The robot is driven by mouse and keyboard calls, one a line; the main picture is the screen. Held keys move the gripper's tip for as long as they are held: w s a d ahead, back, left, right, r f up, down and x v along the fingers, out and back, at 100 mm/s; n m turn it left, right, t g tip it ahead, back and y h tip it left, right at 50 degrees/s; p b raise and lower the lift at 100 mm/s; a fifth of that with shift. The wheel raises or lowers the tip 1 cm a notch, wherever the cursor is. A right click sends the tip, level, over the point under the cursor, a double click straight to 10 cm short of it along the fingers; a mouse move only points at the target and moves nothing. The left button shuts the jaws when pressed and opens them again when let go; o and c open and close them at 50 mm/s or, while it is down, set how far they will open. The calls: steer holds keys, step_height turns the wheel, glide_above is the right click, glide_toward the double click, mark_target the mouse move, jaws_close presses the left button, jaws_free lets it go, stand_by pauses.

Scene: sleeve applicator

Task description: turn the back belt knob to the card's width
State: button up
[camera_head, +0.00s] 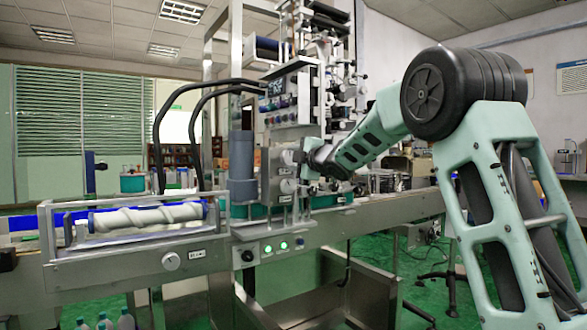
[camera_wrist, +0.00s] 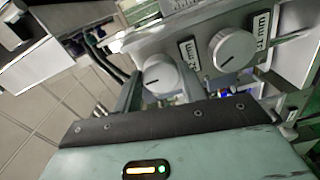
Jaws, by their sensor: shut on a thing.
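In the wrist view a pale round knob (camera_wrist: 158,74) with a dark pointer line sits between the two fingers of my gripper (camera_wrist: 160,84). The fingers are shut on its sides. A second pale knob (camera_wrist: 232,49) with a pointer line stands to its right, apart from the fingers. Each knob has a small label plate beside it, one (camera_wrist: 188,52) ending in "mm"; the numbers are too small to read surely. In the head view my gripper (camera_head: 307,172) is at the machine's front panel, by an upper knob (camera_head: 291,157) and a lower knob (camera_head: 288,186). I cannot make out the card.
A grey motor cylinder (camera_head: 241,160) stands left of the knobs. A white screw roller (camera_head: 147,217) lies in a frame farther left. The conveyor (camera_head: 400,206) runs off right behind my arm.

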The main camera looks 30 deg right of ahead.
steer(key=n+b, duration=0.3)
steer(key=n, duration=0.2)
steer(key=shift+f, duration=0.1)
steer(key=shift+n, duration=0.3)
stand_by(0.4)
steer(key=o, duration=1)
steer(key=s, duration=1.7)
steer(key=shift+s+d, duration=0.2)
steer(key=shift+d, duration=0.15)
